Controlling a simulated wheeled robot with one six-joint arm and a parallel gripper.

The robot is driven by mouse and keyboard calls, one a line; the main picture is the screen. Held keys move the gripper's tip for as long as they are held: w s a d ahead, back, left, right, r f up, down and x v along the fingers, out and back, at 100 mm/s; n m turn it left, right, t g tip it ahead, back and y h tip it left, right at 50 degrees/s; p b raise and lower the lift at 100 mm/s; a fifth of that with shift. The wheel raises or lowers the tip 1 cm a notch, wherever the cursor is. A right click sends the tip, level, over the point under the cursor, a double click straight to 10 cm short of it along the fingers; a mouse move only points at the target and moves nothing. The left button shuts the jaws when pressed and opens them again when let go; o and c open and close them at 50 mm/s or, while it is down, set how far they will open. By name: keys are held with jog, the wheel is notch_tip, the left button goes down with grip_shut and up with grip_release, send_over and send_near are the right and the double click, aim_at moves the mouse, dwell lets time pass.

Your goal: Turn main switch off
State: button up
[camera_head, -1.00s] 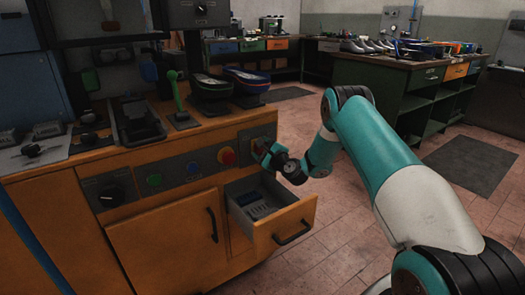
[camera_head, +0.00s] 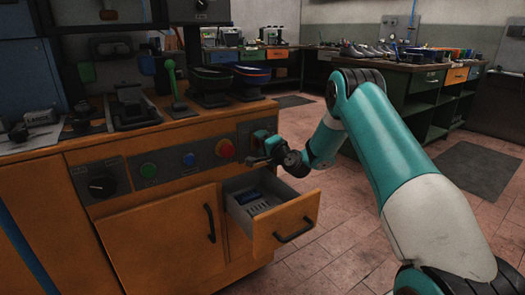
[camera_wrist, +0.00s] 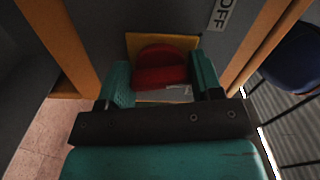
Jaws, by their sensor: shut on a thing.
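The main switch is a red rotary knob (camera_wrist: 160,62) on a yellow plate (camera_wrist: 189,42), seen in the wrist view on a dark grey panel. A white OFF label (camera_wrist: 222,14) shows above and right of it. My gripper (camera_wrist: 163,82) has its teal fingers on both sides of the red knob and is shut on it. In the head view my gripper (camera_head: 260,150) is at the right end of the orange machine's front panel, and it hides the knob there. The pointing direction of the knob is hard to tell.
An open drawer (camera_head: 290,226) juts out just below my gripper. A red button (camera_head: 225,149), a blue button (camera_head: 188,159), a green button (camera_head: 148,170) and a black rotary knob (camera_head: 102,187) sit to the left on the panel.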

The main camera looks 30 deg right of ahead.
jog(key=n+b, duration=0.3)
jog(key=shift+f, duration=0.25)
jog(key=shift+r+n+b, duration=0.1)
jog(key=shift+n+b, duration=1.15)
jog(key=shift+n, duration=0.25)
jog(key=shift+r, duration=0.1)
jog(key=o, duration=0.9)
